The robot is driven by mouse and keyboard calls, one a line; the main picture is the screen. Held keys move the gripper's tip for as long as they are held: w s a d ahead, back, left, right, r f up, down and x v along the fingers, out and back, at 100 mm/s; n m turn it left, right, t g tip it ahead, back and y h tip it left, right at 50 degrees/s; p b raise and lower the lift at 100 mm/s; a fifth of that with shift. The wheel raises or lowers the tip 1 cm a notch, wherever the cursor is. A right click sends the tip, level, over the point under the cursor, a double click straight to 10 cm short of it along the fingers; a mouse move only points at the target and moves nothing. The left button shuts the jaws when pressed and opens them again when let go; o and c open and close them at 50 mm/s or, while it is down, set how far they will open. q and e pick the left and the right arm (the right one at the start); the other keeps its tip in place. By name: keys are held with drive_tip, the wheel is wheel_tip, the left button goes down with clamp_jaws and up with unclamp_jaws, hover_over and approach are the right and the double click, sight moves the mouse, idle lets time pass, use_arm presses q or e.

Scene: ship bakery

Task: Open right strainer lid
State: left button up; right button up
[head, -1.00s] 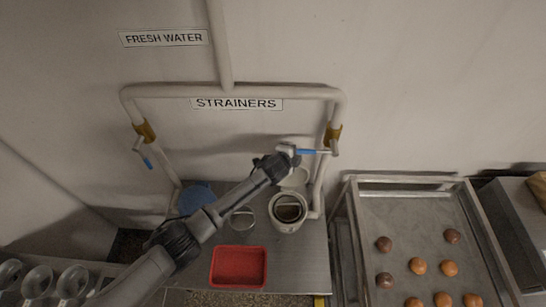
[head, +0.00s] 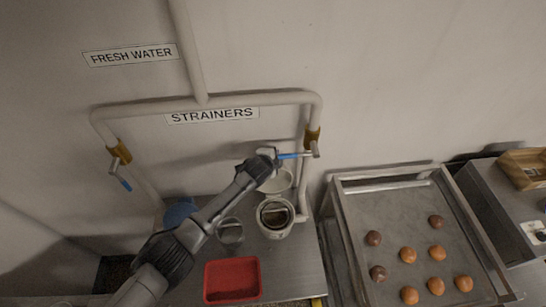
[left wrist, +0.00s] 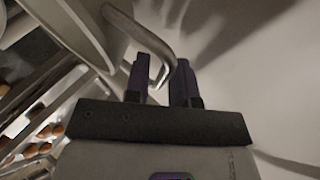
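The right strainer (head: 275,217) is a pale round pot with its mouth uncovered, on the metal counter under the right pipe. Its pale lid (head: 276,181) stands raised behind the mouth. My left gripper (head: 268,153) is at the lid's upper edge, close to the blue valve handle. In the left wrist view the round lid (left wrist: 68,30) fills the upper left. Exact finger contact is partly hidden. My right gripper is not in view.
The blue-handled right valve (head: 312,145) sits just right of my left gripper. A red tray (head: 232,280), a small round metal container (head: 230,232) and a blue round object (head: 178,213) are on the counter. A rack tray (head: 385,200) with several buns stands at right.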

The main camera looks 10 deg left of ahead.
use_arm(q)
drive_tip(key=shift+o, duration=0.8)
drive_tip(key=shift+s+f, duration=0.1)
drive_tip(key=b+v, duration=0.1)
drive_tip(key=v, duration=1.2)
drive_tip(key=shift+s+r, duration=0.25)
drive_tip(key=shift+r, duration=0.05)
